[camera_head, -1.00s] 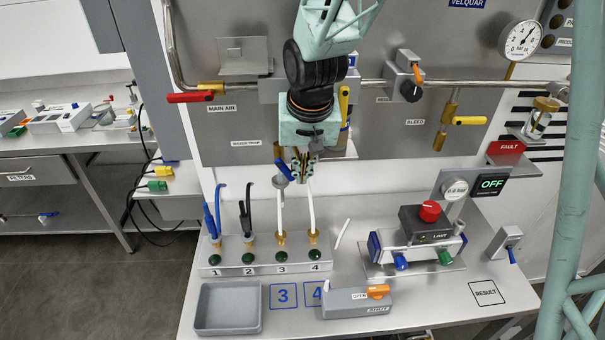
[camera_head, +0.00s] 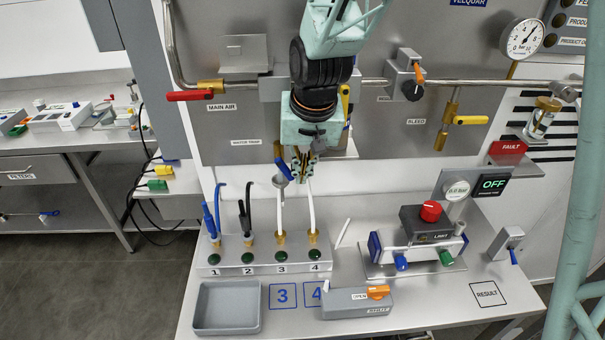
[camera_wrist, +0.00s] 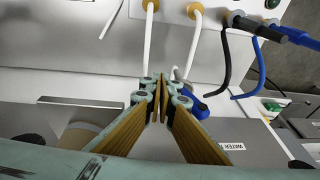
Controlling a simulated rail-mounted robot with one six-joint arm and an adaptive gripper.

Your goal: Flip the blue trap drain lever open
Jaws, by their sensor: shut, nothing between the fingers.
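The blue trap drain lever (camera_head: 285,169) slants down to the right below the "WATER TRAP" label (camera_head: 246,142), close to a small grey funnel (camera_head: 280,181). My gripper (camera_head: 303,166) points downward just right of the lever, its fingertips together and empty. In the wrist view, the closed fingertips (camera_wrist: 163,93) meet in the middle. Part of the blue lever (camera_wrist: 189,104) shows just right of them, partly hidden by a finger. I cannot tell whether finger and lever touch. My wrist hides much of the trap body.
White hoses (camera_head: 312,208) rise from the numbered manifold (camera_head: 265,263) under my gripper. The main air pipe (camera_head: 455,84) runs along the panel behind my wrist. A grey tray (camera_head: 227,330) and a box with an orange switch (camera_head: 355,304) stand on the bench in front.

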